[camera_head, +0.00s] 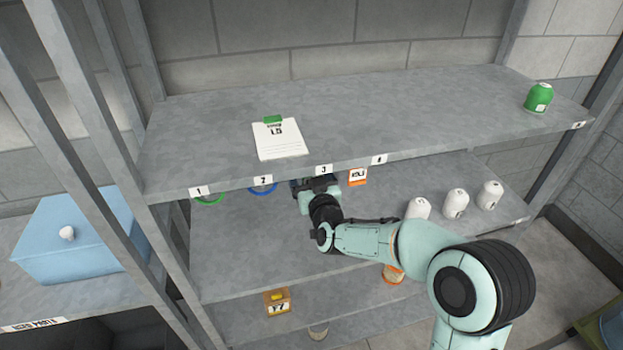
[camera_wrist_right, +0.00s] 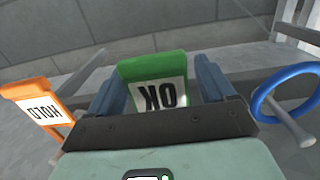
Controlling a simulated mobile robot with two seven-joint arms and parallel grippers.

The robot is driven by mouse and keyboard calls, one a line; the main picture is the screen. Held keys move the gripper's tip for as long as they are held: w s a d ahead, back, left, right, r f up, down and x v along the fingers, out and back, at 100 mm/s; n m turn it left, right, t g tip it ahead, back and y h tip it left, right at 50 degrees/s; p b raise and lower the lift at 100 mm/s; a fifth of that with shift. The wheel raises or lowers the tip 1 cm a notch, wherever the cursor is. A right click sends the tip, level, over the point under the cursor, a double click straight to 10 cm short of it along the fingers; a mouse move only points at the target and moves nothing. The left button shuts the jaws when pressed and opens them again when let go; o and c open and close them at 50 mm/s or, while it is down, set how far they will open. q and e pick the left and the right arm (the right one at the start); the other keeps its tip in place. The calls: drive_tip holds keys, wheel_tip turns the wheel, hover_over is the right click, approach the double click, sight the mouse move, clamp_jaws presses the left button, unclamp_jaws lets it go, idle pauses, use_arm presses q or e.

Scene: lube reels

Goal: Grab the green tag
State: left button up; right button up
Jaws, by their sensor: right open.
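The green tag (camera_wrist_right: 153,66) has a white panel reading OK, upside down in the wrist view. It sits between the two blue fingers of my right gripper (camera_wrist_right: 163,88), which are apart with a finger on either side of it. I cannot tell whether either finger touches it. In the head view my right gripper (camera_head: 314,184) is at the front edge of the upper shelf, below label 3, and hides the tag. My left gripper is not in view.
An orange HOLD tag (camera_wrist_right: 37,108) hangs to one side, and a blue ring (camera_wrist_right: 286,92) to the other. A green ring (camera_head: 209,199) hangs under label 1. The upper shelf (camera_head: 400,110) holds a paper card (camera_head: 280,140) and a green container (camera_head: 538,97). White containers (camera_head: 455,204) stand lower.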

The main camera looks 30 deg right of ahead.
drive_tip(key=shift+s, duration=0.15)
drive_tip(key=c, duration=1)
drive_tip(key=shift+c, duration=0.2)
